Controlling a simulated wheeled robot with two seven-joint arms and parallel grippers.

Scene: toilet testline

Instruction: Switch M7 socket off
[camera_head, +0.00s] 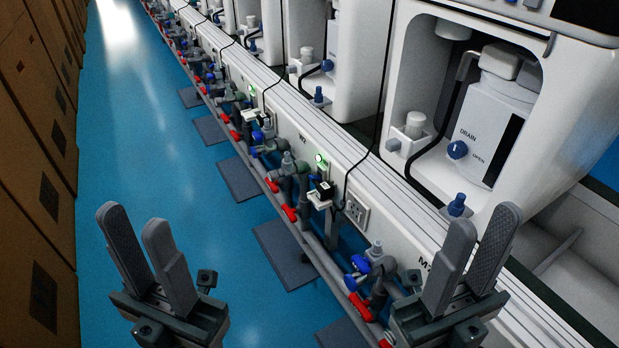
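A white wall socket (355,208) is set in the white panel along the line, right of centre. A label (425,263) starting with "M" is lower right of it, partly covered by my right gripper; I cannot read its number surely. A green-lit switch (321,160) shows further up the panel, with a black plug (325,188) below it. My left gripper (136,218) is open and empty over the blue floor, away from the panel. My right gripper (484,220) is open and empty at the lower right, in front of the panel and apart from the socket.
Pipes with red and blue valve handles (363,306) run along the panel's front. Brown cartons (35,200) line the left. Blue floor (175,180) is clear between, with grey mats (285,255).

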